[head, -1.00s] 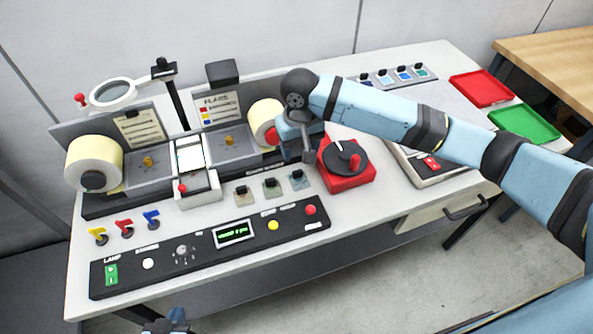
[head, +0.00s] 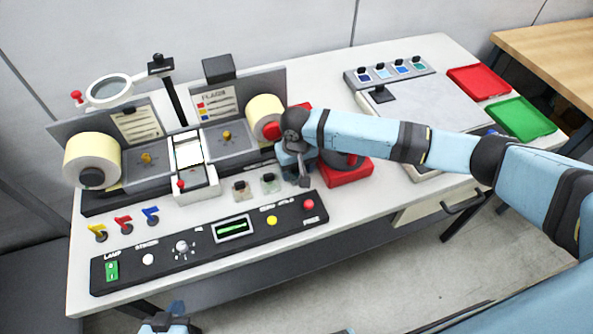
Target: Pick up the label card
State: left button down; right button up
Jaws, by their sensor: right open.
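Two small pale cards with black grips lie on the table in front of the rewinder: a beige one (head: 242,194) and a greenish one (head: 269,186). I cannot tell which card is the label card. My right gripper (head: 298,180) points down just right of the greenish card, and is open. It hides the spot where a third, bluish card lay; whether it touches that card cannot be seen. My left gripper (head: 167,327) shows only in part at the bottom edge, off the table front; its jaws cannot be made out.
The control panel (head: 190,252) lies along the front edge, close to the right gripper. A red base with a dark disc (head: 345,175) stands just right of it. Label rolls (head: 92,158) stand behind. Red (head: 478,85) and green (head: 522,119) trays lie at the right.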

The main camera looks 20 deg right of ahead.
jog(key=c, duration=0.6)
jog(key=shift+c, duration=0.2)
jog(key=shift+r, duration=0.15)
notch_tip(320, 180, up, 20)
jog(key=shift+b, duration=0.4)
